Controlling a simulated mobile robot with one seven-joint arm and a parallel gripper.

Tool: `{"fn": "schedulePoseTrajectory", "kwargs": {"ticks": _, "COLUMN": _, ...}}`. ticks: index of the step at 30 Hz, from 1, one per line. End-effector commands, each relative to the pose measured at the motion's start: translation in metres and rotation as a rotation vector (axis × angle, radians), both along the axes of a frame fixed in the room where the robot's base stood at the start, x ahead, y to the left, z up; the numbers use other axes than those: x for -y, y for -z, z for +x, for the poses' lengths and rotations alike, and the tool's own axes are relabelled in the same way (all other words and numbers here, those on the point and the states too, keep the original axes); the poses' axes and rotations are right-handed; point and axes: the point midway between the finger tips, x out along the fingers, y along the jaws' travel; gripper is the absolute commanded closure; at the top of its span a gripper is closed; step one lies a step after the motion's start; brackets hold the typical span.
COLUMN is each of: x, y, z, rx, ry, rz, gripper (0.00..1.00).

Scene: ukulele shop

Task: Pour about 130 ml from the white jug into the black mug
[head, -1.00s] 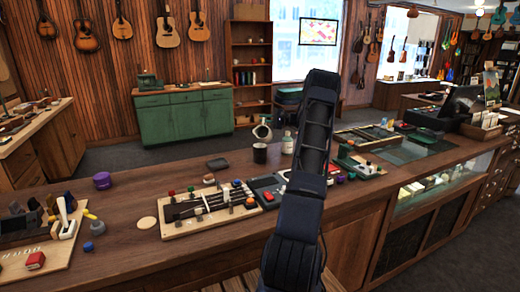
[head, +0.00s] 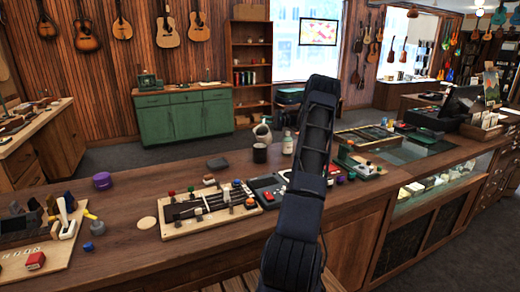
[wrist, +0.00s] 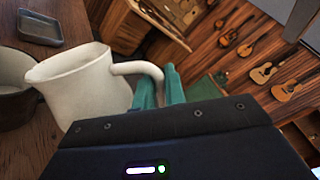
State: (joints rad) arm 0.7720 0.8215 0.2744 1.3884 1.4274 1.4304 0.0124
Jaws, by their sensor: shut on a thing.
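The white jug (head: 262,132) is held in the air just above and behind the black mug (head: 259,153) in the head view. In the wrist view the jug (wrist: 82,85) is tilted relative to the room, with its lip toward the mug (wrist: 14,92) at the left edge. My gripper (wrist: 167,80) has its teal fingers shut on the jug's handle. In the head view my arm hides the gripper. The mug stands upright on the wooden counter (head: 130,207). I cannot see a stream or the liquid level in either vessel.
A small bottle (head: 287,142) stands right of the mug. A dark tray (head: 217,163) lies to its left. A ukulele neck on a work board (head: 207,203) and a card terminal (head: 268,188) are nearer the front.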

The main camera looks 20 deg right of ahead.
Motion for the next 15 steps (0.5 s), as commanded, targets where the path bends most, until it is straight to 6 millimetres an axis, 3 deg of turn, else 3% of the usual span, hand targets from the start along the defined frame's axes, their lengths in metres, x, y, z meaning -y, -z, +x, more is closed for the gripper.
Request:
{"fn": "schedulePoseTrajectory", "kwargs": {"ticks": 9, "x": 0.011, "y": 0.006, "z": 0.014, "rx": -0.163, "ry": 0.0, "rz": 0.115, "gripper": 1.0}}
{"fn": "schedulePoseTrajectory", "kwargs": {"ticks": 15, "x": 0.02, "y": 0.024, "z": 0.027, "rx": -0.254, "ry": 0.001, "rz": 0.179, "gripper": 1.0}}
